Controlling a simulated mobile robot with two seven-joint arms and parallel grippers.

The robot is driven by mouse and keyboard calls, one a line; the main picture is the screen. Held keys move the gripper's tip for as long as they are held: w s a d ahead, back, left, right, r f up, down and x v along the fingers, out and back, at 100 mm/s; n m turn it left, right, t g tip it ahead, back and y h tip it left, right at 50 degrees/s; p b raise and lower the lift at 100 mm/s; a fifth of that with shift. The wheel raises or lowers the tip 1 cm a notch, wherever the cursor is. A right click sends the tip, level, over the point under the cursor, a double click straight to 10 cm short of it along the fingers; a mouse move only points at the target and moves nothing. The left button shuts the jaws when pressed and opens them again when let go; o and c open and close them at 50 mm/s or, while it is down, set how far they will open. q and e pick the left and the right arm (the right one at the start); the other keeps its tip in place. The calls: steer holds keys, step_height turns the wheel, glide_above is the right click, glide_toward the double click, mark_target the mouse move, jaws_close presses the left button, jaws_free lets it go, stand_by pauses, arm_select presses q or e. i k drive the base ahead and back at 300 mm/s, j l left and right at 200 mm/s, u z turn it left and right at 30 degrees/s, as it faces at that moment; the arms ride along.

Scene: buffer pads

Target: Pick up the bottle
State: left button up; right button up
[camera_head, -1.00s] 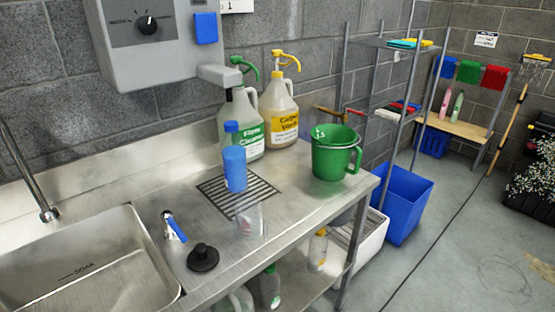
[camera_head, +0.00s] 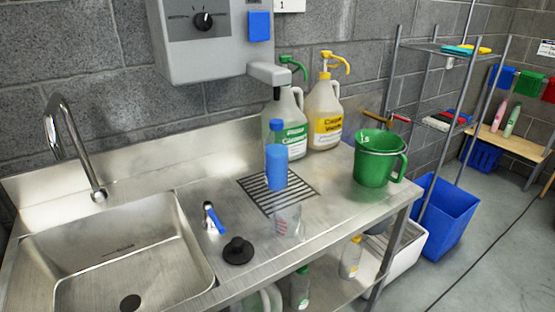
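Several bottles are in view, and I cannot tell which one the task means. A blue-capped bottle or container (camera_head: 276,166) stands upright on the steel counter by the drain grate. A clear cup-like piece (camera_head: 288,219) shows just below it; I cannot tell if they are joined. Behind stand a green-labelled jug (camera_head: 291,137) with a green pump and a yellow-labelled jug (camera_head: 324,124) with a yellow pump. On the lower shelf are a yellow-capped bottle (camera_head: 350,258) and a green-capped bottle (camera_head: 300,287). Neither of my grippers is in view.
A sink (camera_head: 120,262) with a faucet (camera_head: 72,150) is at left. A black plug (camera_head: 238,250) and a blue-handled tool (camera_head: 214,218) lie near it. A green pitcher (camera_head: 378,160) stands at the counter's right end. A blue bin (camera_head: 445,218) and free floor are beyond.

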mark_target(276, 145)
steer(key=i+l, duration=0.15)
steer(key=l, duration=0.25)
steer(key=i+l+u, duration=0.15)
steer(key=l, duration=0.25)
steer(key=i+l, duration=0.15)
steer(key=l, duration=0.25)
steer(key=i+l+u, duration=0.15)
steer(key=l, duration=0.3)
